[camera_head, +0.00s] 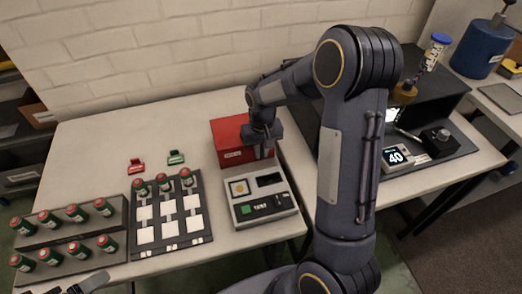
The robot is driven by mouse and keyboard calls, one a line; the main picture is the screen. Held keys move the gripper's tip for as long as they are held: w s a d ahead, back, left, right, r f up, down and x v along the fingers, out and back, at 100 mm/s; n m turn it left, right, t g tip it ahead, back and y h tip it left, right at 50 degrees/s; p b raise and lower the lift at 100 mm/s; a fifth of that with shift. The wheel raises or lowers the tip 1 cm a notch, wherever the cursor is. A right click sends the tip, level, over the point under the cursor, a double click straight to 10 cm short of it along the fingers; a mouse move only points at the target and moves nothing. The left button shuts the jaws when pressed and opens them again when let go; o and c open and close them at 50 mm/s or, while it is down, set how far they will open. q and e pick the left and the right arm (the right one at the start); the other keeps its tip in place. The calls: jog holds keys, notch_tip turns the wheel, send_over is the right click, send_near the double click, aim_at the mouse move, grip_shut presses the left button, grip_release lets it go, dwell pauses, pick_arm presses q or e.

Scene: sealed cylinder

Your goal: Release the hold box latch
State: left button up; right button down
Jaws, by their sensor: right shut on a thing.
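The red hold box (229,140) stands at the back right of the light table, with a pale label on its front. My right gripper (262,152) reaches down to the box's right front side and is shut on a small part there, apparently the latch. The gripper hides that part, so I cannot see its shape or position. The lid looks down. My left gripper (82,286) shows only in part at the bottom left edge, apart from the box, and its jaws cannot be read.
A grey device (243,214) with a screen and buttons sits in front of the box. A dark tray (205,228) holds white squares and red-capped green cylinders. A rack (70,232) with several more stands left. Red (136,166) and green (176,158) tags lie behind.

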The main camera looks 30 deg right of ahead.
aim_at(262, 149)
jog(key=c, duration=1.5)
grip_release()
jog(key=shift+r, duration=0.15)
notch_tip(262, 149, up, 7)
jog(key=shift+r, duration=0.3)
